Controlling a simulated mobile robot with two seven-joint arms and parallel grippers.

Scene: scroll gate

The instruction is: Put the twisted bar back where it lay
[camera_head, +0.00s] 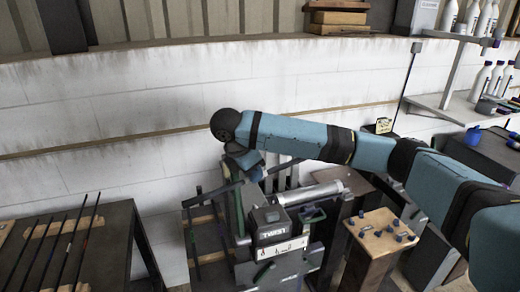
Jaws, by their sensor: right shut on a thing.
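My right arm comes in from the right, and its gripper (246,178) points down over the machine in the middle. The gripper seems shut on a dark bar (205,196), which sticks out to the lower left and upper right of the fingers. The fingertips are largely hidden by the wrist, and any twist in the bar is too small to make out. A machine (270,254) with a label reading "TWIST" stands just below. Several dark rods (68,238) lie on wooden strips on a dark table (118,232) at the left. My left gripper is out of view.
A wooden block (372,272) with several dark knobs stands right of the machine. A metal cylinder (310,193) lies on the machine. A shelf (450,108) with white bottles is at the right. A white wall (100,110) closes the back.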

